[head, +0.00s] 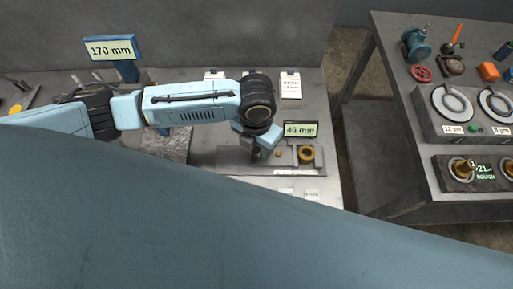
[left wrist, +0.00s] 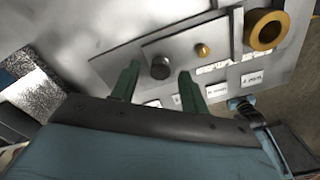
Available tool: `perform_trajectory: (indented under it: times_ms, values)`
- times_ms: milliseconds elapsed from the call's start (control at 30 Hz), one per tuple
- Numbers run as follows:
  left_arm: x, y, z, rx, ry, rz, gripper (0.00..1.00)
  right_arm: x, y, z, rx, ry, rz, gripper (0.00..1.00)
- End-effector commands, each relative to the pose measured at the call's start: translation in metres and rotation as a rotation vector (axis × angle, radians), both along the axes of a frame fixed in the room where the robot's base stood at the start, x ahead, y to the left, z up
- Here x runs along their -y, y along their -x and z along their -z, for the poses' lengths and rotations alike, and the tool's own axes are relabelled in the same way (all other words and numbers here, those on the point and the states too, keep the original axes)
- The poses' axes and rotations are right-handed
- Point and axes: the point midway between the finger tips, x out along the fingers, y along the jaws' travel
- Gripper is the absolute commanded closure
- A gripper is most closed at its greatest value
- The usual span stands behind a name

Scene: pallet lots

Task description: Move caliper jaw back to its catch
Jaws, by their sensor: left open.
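A caliper-like fixture lies on the grey bench, its metal base plate (head: 230,160) below a green display (head: 300,130) that reads about 46 mm. In the left wrist view a dark round knob (left wrist: 160,68) stands on a flat plate (left wrist: 182,48), which looks like the sliding jaw. A small brass knob (left wrist: 203,50) and a thick brass ring (left wrist: 266,30) sit to its right; the ring (head: 306,153) also shows in the head view. My left gripper (left wrist: 158,73) is open, its green fingers either side of the dark knob; contact cannot be told. My right gripper is out of view.
A blue sign (head: 112,49) reading 170 mm stands at the back left. A second bench (head: 400,130) at the right, across a gap, carries gauges and coloured parts. Large blue surfaces fill the lower head view.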

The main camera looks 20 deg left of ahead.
Motion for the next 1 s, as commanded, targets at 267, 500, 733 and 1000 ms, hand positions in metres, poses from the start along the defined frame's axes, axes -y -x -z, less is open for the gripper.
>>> perform_trajectory:
  times_ms: [267, 500, 733, 1000]
  values:
    - [0.000, 0.000, 0.023, 0.001, 0.001, 0.000, 0.55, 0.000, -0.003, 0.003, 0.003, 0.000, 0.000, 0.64]
    - [0.000, 0.000, 0.024, 0.001, 0.000, 0.000, 0.55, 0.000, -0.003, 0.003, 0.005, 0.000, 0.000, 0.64]
    - [0.000, 0.000, 0.024, 0.001, 0.000, 0.000, 0.81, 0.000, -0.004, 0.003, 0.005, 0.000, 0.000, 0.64]
    - [0.000, 0.000, 0.024, 0.001, 0.000, 0.000, 1.00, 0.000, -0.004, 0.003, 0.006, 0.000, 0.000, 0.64]
